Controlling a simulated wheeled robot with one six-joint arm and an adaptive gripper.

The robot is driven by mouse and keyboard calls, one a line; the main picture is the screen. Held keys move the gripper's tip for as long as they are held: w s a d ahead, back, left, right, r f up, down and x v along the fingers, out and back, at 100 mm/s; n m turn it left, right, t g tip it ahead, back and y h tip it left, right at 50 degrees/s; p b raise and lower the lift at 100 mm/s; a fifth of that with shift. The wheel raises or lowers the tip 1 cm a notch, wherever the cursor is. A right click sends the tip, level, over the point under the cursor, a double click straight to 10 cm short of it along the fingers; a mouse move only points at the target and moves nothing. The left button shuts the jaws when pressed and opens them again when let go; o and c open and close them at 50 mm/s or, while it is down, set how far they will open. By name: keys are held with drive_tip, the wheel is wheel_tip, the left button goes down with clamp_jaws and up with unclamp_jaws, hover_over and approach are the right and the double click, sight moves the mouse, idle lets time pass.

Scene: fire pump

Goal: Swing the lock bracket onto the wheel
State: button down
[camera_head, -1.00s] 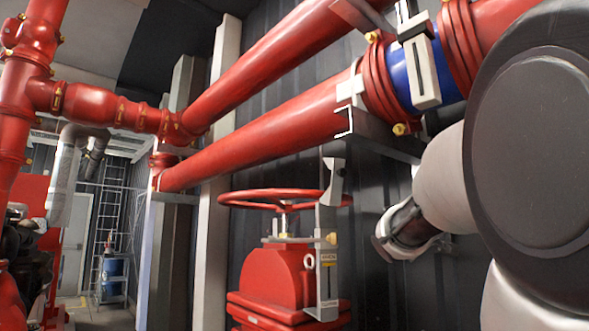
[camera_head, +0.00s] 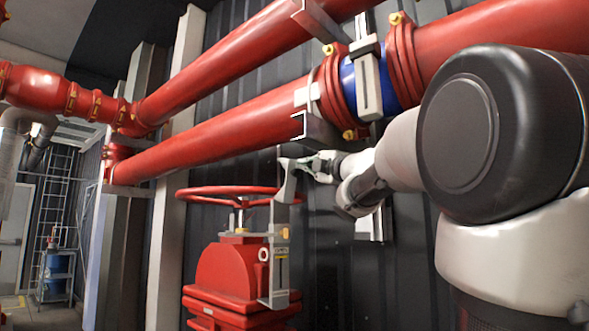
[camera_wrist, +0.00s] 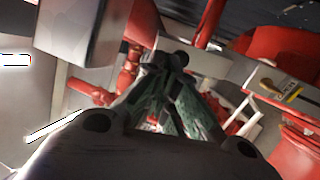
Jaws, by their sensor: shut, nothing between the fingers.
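The lock bracket (camera_head: 281,235) is a tall grey metal plate with a yellow label, standing upright at the right side of the red valve. Its bent upper end (camera_head: 287,183) rises beside the right rim of the red handwheel (camera_head: 205,191), which lies level above the valve body. My gripper (camera_head: 287,163) is shut and empty, reaching in from the right. Its tip is at the bracket's upper end; I cannot tell whether they touch. In the wrist view the closed fingers (camera_wrist: 170,62) show with the labelled bracket (camera_wrist: 262,80) behind and to the right.
Large red pipes (camera_head: 215,132) slope just above my gripper, with a blue coupling (camera_head: 350,85) and a steel pipe support (camera_head: 318,130) close by. A dark ribbed wall (camera_head: 330,265) stands behind. A blue drum (camera_head: 58,272) is far left.

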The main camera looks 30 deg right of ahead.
sight(292, 162)
drive_tip(key=x, duration=0.6)
drive_tip(key=shift+w, duration=0.35)
drive_tip(key=shift+w+r, duration=0.1)
drive_tip(key=shift+r, duration=0.1)
drive_tip(key=shift+w+r, duration=0.9)
drive_tip(key=shift+w+a+r, duration=0.1)
drive_tip(key=shift+w+r, duration=0.3)
drive_tip(key=shift+w, duration=0.3)
drive_tip(key=shift+w+d+r, duration=0.1)
drive_tip(key=shift+w+r, duration=0.35)
drive_tip(key=shift+w, duration=0.3)
drive_tip(key=shift+w+a+r, duration=0.1)
drive_tip(key=shift+w+r, duration=0.3)
drive_tip(key=shift+w, duration=0.3)
